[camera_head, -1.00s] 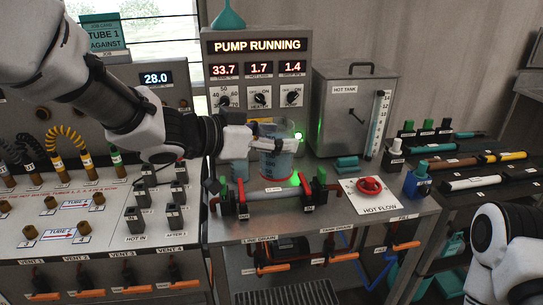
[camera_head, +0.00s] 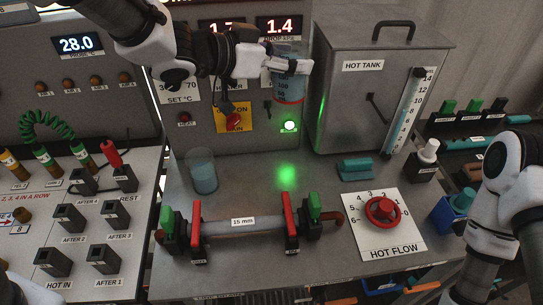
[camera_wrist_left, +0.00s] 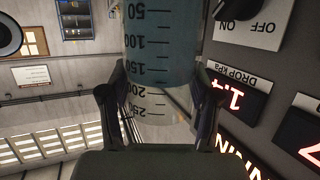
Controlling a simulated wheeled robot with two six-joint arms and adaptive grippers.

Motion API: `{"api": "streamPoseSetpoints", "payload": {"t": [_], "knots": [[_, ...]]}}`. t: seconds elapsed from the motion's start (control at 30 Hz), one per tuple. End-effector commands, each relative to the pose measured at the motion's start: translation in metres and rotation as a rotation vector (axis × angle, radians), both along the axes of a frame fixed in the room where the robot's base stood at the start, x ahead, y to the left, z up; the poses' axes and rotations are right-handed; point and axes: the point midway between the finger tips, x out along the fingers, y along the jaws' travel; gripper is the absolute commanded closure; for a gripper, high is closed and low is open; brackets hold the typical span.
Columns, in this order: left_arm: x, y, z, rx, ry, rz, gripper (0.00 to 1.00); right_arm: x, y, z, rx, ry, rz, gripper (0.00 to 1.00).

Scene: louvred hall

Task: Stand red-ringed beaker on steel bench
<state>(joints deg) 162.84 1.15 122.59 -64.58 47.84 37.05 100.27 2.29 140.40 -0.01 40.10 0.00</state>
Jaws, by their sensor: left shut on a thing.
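My left gripper (camera_head: 284,64) comes in from the top left and is shut on the red-ringed beaker (camera_head: 288,88). The beaker is clear with blue liquid and has a red band near its base. It is upright and hangs in the air in front of the pump panel, above the steel bench (camera_head: 335,218). In the left wrist view the beaker (camera_wrist_left: 160,45) sits between both fingers, with its scale upside down. A second beaker (camera_head: 203,173) with blue liquid stands on the bench, lower left of the held one. My right gripper is out of view.
A 15 mm pipe (camera_head: 243,224) with red and green valve handles lies across the bench front. The hot tank (camera_head: 350,105) stands at the back right. A teal block (camera_head: 356,169) and the red hot-flow knob (camera_head: 381,209) are at the right.

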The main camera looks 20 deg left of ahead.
Motion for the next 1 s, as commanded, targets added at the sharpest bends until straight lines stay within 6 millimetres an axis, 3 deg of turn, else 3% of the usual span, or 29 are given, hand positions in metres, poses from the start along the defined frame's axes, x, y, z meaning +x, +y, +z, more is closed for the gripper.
{"api": "streamPoseSetpoints", "payload": {"t": [0.1,0.4,0.73,1.0], "knots": [[0.000,0.000,-0.040,-0.001,0.008,0.000,0.83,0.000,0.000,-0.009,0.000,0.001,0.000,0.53],[0.000,0.000,-0.125,0.000,0.007,0.001,0.83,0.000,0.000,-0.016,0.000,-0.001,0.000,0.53],[0.000,0.000,-0.193,0.000,0.004,0.000,0.83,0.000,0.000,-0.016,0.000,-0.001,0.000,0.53],[0.000,0.000,-0.231,-0.001,0.004,0.000,0.83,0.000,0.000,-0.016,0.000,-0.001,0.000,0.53]]}}
